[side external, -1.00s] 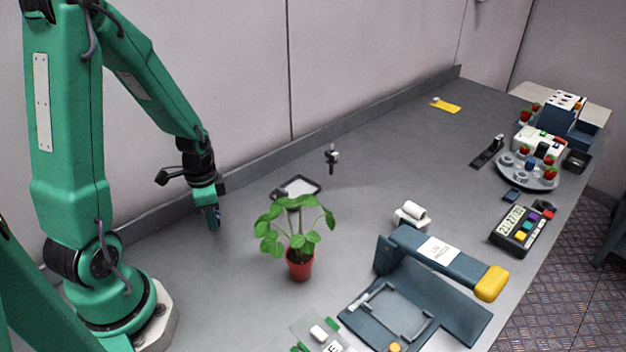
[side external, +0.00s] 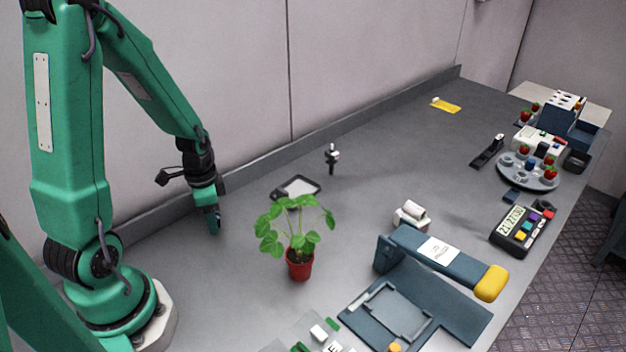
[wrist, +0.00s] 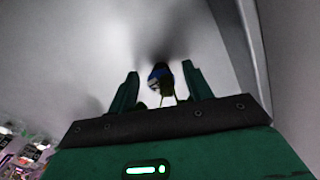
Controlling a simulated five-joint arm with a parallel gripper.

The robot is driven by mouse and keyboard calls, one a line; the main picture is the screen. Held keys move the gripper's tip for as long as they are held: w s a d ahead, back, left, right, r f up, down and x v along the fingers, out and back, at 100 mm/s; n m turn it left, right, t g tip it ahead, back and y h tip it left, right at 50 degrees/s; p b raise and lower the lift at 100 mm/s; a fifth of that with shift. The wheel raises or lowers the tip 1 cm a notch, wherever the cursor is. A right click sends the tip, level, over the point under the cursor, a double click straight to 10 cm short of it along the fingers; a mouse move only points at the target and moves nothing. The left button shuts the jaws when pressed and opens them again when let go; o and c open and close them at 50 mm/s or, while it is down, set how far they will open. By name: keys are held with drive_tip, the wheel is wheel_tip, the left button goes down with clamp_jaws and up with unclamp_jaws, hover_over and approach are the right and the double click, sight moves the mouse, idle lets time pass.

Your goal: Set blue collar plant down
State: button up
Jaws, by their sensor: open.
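My gripper (wrist: 160,88) is open in the wrist view, with one green finger on each side. Between the fingers, and apart from both, is a small dark thing with a blue band, probably the blue collar plant (wrist: 160,76). Thin yellow-green strands trail from it toward me. It casts a dark shadow on the pale grey surface; whether it rests fully there I cannot tell. In the side view my gripper (side external: 212,220) points down low over the bench at the left, near the back wall. The small plant cannot be made out there.
A leafy plant in a red pot (side external: 300,264) stands right of my gripper. A dark-framed tray (side external: 283,193) and a small black stand (side external: 332,158) are behind it. A blue-grey press with a yellow handle end (side external: 440,256) is at front right. Bare bench lies around my gripper.

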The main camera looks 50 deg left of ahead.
wheel_tip(320, 180, up, 12)
idle(0.9)
drive_tip(key=shift+r, duration=0.1)
idle(0.4)
drive_tip(key=s+d+r+n+t, duration=0.3)
drive_tip(key=d+r+n+t, duration=0.1)
drive_tip(key=d+r, duration=0.7)
drive_tip(key=shift+d+r+n+t, duration=0.15)
drive_tip(key=shift+d+n+t, duration=0.15)
drive_tip(key=shift+d+t, duration=0.55)
drive_tip(key=shift+s, duration=0.1)
idle(0.4)
